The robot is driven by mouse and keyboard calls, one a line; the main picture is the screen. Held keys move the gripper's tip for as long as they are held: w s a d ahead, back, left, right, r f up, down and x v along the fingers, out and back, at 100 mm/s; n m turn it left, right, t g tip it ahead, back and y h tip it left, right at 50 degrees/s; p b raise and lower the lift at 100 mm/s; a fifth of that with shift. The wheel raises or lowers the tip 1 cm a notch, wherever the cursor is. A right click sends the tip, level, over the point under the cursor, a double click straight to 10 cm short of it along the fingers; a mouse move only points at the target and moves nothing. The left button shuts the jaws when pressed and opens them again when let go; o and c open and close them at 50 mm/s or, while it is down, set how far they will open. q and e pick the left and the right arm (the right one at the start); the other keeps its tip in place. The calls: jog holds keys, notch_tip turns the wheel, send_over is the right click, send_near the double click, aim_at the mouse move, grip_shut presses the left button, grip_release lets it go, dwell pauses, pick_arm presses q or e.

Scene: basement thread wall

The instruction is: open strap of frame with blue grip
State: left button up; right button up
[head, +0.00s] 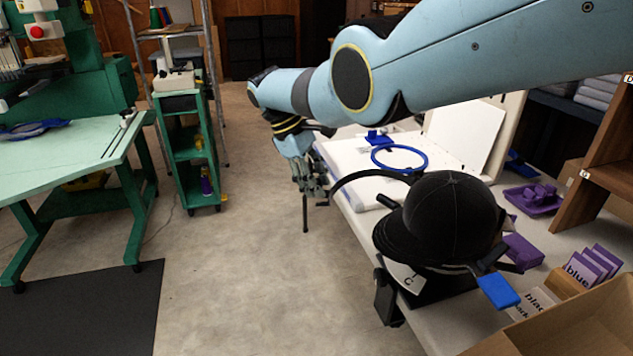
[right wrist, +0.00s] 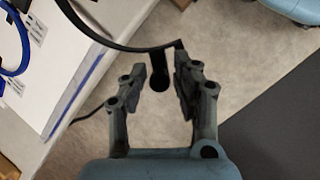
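A black cap (head: 445,215) sits on a dark cap frame at the table's front edge, beside a white card marked C. A blue grip (head: 498,290) sticks out at the frame's front right. A thin black curved strap (head: 352,177) reaches from the cap's far side out to the left, past the table edge. My right gripper (head: 312,186) is at the strap's outer end. In the right wrist view the strap (right wrist: 112,43) ends in a black tab between the open fingers (right wrist: 160,68), with gaps visible on both sides. My left gripper is not in view.
A blue hoop (head: 400,158) lies on the white table behind the cap. A cardboard box (head: 570,325), purple cards (head: 600,262) and a purple tray (head: 533,202) are at right. A green machine table (head: 70,150) stands at left. The floor between is clear.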

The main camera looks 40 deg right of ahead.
jog(key=shift+o, duration=1)
jog(key=v, duration=1.2)
